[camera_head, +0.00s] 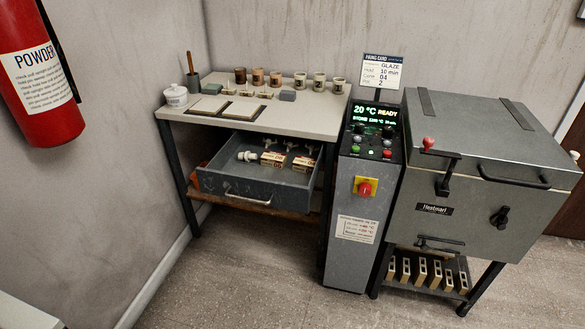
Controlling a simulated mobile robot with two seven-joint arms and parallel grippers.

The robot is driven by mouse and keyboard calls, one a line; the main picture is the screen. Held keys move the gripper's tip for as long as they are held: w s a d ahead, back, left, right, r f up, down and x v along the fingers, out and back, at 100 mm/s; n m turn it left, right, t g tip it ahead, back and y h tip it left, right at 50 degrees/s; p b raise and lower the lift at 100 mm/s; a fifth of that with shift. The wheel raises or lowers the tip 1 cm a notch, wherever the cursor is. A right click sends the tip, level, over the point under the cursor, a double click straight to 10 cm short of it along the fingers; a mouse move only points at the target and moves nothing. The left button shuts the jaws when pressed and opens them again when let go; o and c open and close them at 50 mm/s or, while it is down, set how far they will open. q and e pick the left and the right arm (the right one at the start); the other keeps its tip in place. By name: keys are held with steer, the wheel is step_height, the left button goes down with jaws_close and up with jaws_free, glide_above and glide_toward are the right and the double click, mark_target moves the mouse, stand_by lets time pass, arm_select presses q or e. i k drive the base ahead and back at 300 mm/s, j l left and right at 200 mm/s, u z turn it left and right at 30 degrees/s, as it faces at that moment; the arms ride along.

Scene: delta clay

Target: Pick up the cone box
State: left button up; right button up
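Two small cream boxes with red-orange markings lie in the open grey drawer under the worktable. One box (272,159) is near the drawer's middle. The other box (302,164) is to its right, towards the drawer's right side. Their print is too small to read, so I cannot tell which is the cone box. The drawer (235,187) is pulled out, with a metal bar handle on its front. Small white pieces (247,156) lie left of the boxes, and more pale pieces lie behind them. Neither of my grippers is in view.
The worktable (312,122) holds several small cups, tiles and a lidded white jar (176,95). A control cabinet (355,215) stands close on the drawer's right, beside a closed grey kiln (440,192). A fire extinguisher (40,90) hangs at left. Floor before the drawer is clear.

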mark_target(301, 163)
steer(key=i+l+u, duration=0.15)
steer(key=u, duration=0.25)
steer(key=i+l+u, duration=0.1)
steer(key=l+u, duration=0.35)
steer(key=i+l+u, duration=0.1)
steer(key=l, duration=0.3)
steer(key=i+l+u, duration=0.15)
steer(key=l, duration=0.25)
steer(key=k, duration=0.1)
